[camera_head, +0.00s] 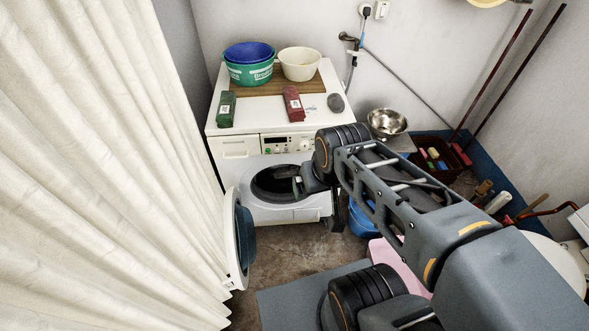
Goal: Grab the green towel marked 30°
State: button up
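A green folded towel (227,108) with a small white label lies on the left of the white washing machine's top (258,121). The label is too small to read. A dark red folded towel (293,104), also with a white label, lies to its right. My gripper (299,184) is low in front of the machine's round opening (268,181), below and to the right of the green towel and well apart from it. The gripper is small and partly hidden by my arm, so I cannot tell whether its fingers are apart.
The machine's round door (241,240) hangs open to the left. A green basin with a blue one (249,52) and a cream bowl (300,64) stand on a wooden board behind the towels. A grey rounded object (335,102) lies at right. A cream curtain (90,170) fills the left.

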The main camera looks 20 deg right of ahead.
aim_at(226, 108)
jog(key=u, duration=0.45)
jog(key=k, duration=1.05)
jog(key=z, duration=0.2)
jog(key=i, duration=0.75)
jog(key=u, duration=0.6)
jog(key=i, duration=0.95)
jog(key=u, duration=0.9)
